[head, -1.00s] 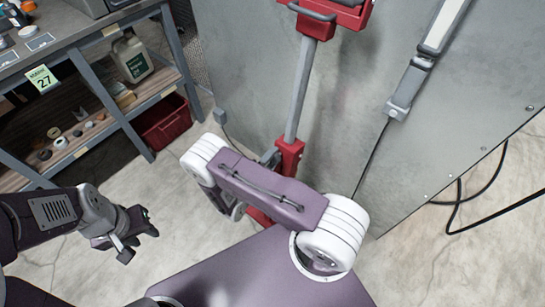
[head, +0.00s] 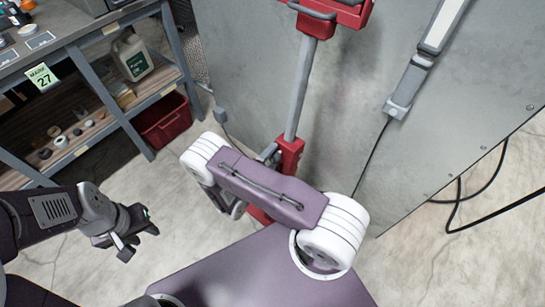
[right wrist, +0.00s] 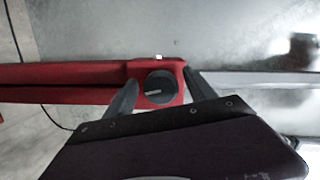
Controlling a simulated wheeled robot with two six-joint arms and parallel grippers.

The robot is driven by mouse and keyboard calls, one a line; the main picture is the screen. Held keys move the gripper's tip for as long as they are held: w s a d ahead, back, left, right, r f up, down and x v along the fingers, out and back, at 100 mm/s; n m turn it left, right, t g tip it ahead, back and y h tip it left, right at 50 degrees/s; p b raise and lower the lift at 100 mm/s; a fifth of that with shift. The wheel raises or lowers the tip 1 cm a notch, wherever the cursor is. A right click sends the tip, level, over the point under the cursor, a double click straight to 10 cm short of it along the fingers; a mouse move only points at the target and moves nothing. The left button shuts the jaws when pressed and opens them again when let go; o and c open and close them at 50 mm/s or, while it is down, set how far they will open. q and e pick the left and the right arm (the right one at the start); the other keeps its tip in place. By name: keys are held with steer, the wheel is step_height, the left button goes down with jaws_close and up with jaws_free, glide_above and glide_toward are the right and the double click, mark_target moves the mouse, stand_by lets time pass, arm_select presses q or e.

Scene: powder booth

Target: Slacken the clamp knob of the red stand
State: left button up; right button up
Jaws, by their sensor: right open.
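The red stand (head: 290,155) rises behind my right arm, with a grey post above its red clamp collar. In the right wrist view the stand (right wrist: 70,75) lies sideways, and its dark round clamp knob (right wrist: 159,88) faces the camera. My right gripper (right wrist: 160,88) is open, with one finger on each side of the knob in that view. I cannot tell whether the fingers touch it. In the head view my right arm hides most of this gripper. My left gripper (head: 142,228) hangs over bare floor at the left, away from the stand. Its jaw opening is unclear.
A grey booth panel (head: 350,110) stands close behind the stand, with a light bar (head: 425,65) on it. A shelf bench (head: 75,40) and a red bin (head: 165,122) are at the left. Black cables (head: 465,200) hang at the right.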

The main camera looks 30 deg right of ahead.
steer(key=v, duration=0.9)
steer(key=shift+p, duration=0.45)
